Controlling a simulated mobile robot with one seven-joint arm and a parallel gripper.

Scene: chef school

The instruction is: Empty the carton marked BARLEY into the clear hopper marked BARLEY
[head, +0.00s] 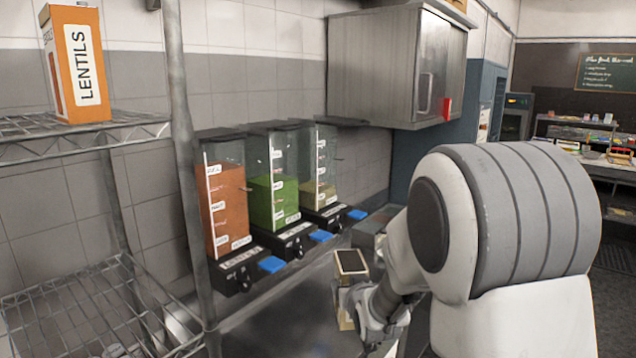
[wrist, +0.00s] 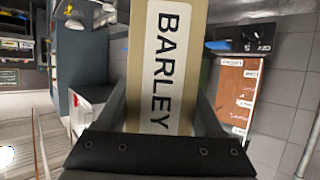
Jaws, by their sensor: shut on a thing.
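My gripper (head: 362,308) is shut on the tan BARLEY carton, holding it roughly upright in front of the hoppers. The carton's top (head: 350,262) looks open and dark inside; its contents cannot be made out. In the wrist view the carton (wrist: 191,50) stands between my fingers with its BARLEY label showing. Three clear hoppers stand in a row on a shelf against the wall.
The nearer hoppers hold orange-red (head: 228,205) and green (head: 268,195) contents. Blue levers (head: 271,265) stick out below. A LENTILS carton (head: 77,60) stands on a wire rack (head: 30,128) at left, whose post (head: 182,110) rises beside the hoppers. A steel cabinet (head: 388,65) hangs right of them.

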